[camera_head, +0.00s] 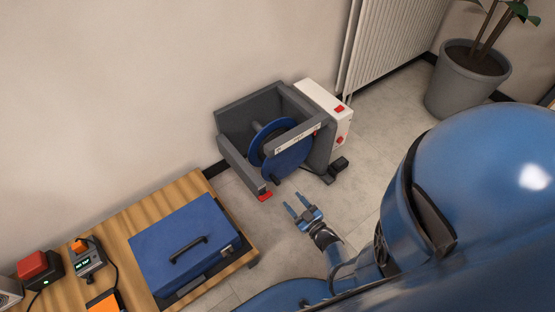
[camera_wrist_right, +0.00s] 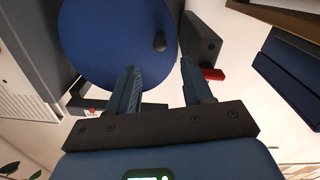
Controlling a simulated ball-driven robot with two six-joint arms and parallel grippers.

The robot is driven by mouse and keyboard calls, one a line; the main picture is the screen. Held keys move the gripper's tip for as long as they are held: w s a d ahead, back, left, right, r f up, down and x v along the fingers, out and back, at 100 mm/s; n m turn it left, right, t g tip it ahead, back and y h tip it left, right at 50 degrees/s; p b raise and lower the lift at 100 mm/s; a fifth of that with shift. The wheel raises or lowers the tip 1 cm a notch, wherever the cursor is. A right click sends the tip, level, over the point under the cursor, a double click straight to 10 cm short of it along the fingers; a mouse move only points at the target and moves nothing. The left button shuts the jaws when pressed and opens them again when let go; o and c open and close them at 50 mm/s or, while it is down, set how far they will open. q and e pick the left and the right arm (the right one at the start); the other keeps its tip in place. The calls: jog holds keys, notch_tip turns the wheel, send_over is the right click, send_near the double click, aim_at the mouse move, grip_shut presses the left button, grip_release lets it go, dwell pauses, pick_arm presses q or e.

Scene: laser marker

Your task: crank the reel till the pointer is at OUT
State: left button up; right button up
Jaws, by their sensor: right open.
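The reel (camera_head: 287,157) is a blue disc in a grey frame (camera_head: 234,160) on the floor against the wall. In the right wrist view the blue reel (camera_wrist_right: 110,40) fills the upper left, with a dark knob (camera_wrist_right: 160,41) near its right edge. A pale label strip (camera_head: 298,138) is on the frame's front bar; its words and the pointer are too small to read. My right gripper (camera_head: 294,200) is open and empty, in front of the reel and apart from it. In the wrist view its fingertips (camera_wrist_right: 158,66) point towards the knob. My left gripper is not in view.
A white box with red parts (camera_head: 328,113) adjoins the frame's right side. A wooden bench (camera_head: 150,211) at lower left bears a blue case (camera_head: 180,243) and small devices. A radiator (camera_head: 385,45) and potted plant (camera_head: 468,80) stand at the back right.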

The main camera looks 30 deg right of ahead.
aim_at(277, 183)
jog(key=shift+w+a+b, duration=0.15)
jog(key=shift+w+b, duration=0.75)
jog(key=shift+w, duration=1.8)
jog(key=shift+w+a+b, duration=0.1)
jog(key=shift+w+b, duration=0.75)
jog(key=shift+w, duration=1.85)
grip_shut()
